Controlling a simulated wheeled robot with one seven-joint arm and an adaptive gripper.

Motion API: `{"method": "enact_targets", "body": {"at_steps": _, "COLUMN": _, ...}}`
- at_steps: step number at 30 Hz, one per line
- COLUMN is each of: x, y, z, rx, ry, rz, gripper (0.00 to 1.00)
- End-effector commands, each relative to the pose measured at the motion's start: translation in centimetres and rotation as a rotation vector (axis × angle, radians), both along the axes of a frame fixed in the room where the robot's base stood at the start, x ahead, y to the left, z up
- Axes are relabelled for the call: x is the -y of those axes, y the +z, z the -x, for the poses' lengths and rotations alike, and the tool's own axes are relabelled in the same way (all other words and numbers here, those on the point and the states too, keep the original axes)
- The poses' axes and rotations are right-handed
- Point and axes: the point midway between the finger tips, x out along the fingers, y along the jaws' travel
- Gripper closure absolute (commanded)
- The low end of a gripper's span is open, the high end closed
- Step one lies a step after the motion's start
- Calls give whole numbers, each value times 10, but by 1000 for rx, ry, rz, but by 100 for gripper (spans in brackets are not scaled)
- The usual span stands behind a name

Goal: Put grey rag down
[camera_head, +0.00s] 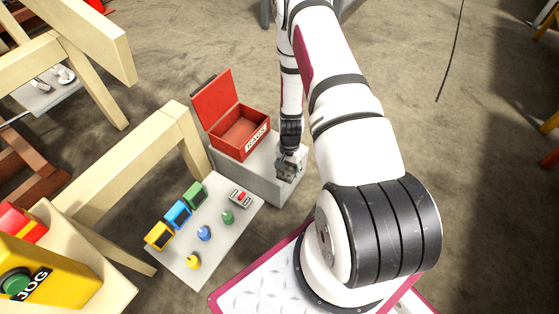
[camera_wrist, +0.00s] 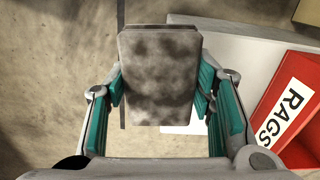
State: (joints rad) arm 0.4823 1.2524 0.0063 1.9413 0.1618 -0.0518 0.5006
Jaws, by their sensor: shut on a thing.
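The grey rag (camera_wrist: 158,80) is a flat, folded piece with dark stains, held between the teal fingers of my gripper (camera_wrist: 160,98) in the wrist view. In the head view my gripper (camera_head: 289,172) is beside the right side of the red box and over the edge of the grey block; the rag is hard to make out there. The red box labelled RAGS (camera_head: 257,141) stands on the grey block with its lid open. In the wrist view the red box (camera_wrist: 291,105) is to the right of the rag, apart from it.
The grey block (camera_head: 262,187) has bare top around the box. A grey board (camera_head: 222,226) in front holds yellow, blue and green bins, several small knobs and a small grey-and-red item. A wooden frame (camera_head: 150,150) and a yellow JOG box (camera_head: 45,270) stand left.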

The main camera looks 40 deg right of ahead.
Motion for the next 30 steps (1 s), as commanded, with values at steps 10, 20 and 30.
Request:
{"method": "enact_targets", "body": {"at_steps": 10, "x": 20, "y": -47, "z": 15, "rx": 5, "ry": -80, "rz": 2, "gripper": 77}}
{"method": "enact_targets", "body": {"at_steps": 20, "x": 40, "y": -55, "z": -60, "rx": 6, "ry": -79, "rz": 2, "gripper": 77}}
{"method": "enact_targets", "body": {"at_steps": 30, "x": 54, "y": -58, "z": -114, "rx": 2, "ry": -79, "rz": -1, "gripper": 77}}
